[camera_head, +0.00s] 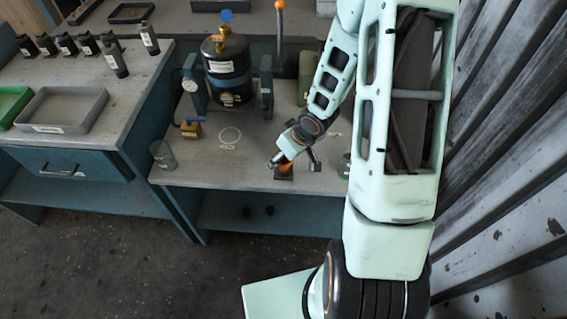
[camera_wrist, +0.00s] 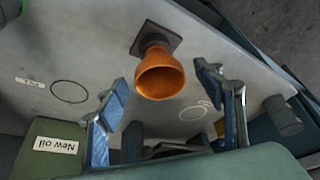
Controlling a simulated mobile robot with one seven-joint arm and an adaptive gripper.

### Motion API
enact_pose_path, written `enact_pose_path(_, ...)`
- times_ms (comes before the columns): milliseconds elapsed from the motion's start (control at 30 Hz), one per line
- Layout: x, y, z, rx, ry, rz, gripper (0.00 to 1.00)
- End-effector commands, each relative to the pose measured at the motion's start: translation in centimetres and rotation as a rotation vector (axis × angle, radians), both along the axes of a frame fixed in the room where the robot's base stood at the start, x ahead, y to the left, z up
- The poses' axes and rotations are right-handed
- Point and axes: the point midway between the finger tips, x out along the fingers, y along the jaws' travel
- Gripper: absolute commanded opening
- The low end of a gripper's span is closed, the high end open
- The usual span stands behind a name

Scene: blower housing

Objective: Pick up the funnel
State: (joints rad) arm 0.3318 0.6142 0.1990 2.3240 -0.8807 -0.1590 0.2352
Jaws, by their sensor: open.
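The funnel (camera_wrist: 160,75) is orange, with its wide mouth towards the wrist camera. It stands on a dark square base (camera_wrist: 152,38) on the grey workbench. In the head view the orange funnel (camera_head: 286,169) is small and partly covered by my gripper (camera_head: 294,160). In the wrist view my gripper (camera_wrist: 162,80) is open, with one blue-padded finger on each side of the funnel. Gaps show between the funnel and both fingers.
A black tank (camera_head: 228,75) stands at the back of the workbench (camera_head: 200,172). A clear cup (camera_head: 163,155) is at its left front edge, and a small yellow-and-blue item (camera_head: 191,127) lies behind it. A green object labelled "New oil" (camera_wrist: 45,150) is close by. Marked circle (camera_head: 230,136) is empty.

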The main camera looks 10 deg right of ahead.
Motion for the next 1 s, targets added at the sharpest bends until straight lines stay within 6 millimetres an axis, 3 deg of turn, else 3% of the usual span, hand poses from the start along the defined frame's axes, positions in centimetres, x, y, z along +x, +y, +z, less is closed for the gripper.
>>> enact_pose_path(100,0.36,0.29,-1.41,0.000,0.002,0.001,0.62)
enact_pose_path(400,0.58,0.27,-1.57,0.000,0.000,-0.001,0.62)
enact_pose_path(733,0.57,0.27,-1.57,0.000,0.000,-0.001,0.27)
enact_pose_path(1000,0.57,0.28,-1.52,0.000,0.000,-0.001,0.27)
